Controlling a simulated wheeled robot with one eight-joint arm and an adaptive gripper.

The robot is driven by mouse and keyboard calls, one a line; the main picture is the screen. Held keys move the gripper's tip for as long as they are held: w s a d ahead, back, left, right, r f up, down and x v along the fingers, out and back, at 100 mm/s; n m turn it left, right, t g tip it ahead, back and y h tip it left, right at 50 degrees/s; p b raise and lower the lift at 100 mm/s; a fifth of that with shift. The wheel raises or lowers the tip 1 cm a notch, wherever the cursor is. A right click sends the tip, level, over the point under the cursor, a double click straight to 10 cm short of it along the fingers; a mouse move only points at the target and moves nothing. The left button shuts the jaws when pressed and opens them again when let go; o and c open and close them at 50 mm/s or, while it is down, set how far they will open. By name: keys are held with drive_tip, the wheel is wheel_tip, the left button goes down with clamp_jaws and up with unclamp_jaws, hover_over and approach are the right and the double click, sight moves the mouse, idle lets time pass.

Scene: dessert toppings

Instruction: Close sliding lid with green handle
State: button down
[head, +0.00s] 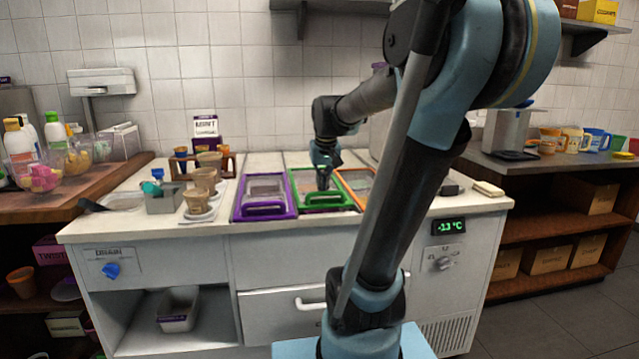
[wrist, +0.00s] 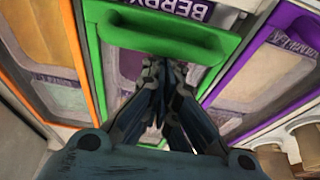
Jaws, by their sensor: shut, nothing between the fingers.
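The green-framed sliding lid (head: 299,188) lies in the top of the white freezer counter, between a purple-framed and an orange-framed one. Its green handle (head: 322,201) is at the front edge. In the wrist view the green handle (wrist: 160,47) spans the top of the picture, with an upside-down berry label beyond it. My gripper (head: 323,184) is shut and empty over the green-framed lid, behind the handle. In the wrist view its fingertips (wrist: 154,66) are close to the handle; I cannot tell if they touch it. My gripper hides part of the lid.
The purple-framed lid (head: 265,211) is to the left and the orange-framed lid (head: 350,190) to the right. Paper cups (head: 197,200) and a grey bin (head: 164,199) stand on the counter's left. A dark object (head: 451,189) lies on the right.

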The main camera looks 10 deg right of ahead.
sight(325, 206)
drive_tip(key=s, duration=0.4)
drive_tip(key=shift+s, duration=0.6)
drive_tip(key=shift+s+f, duration=0.1)
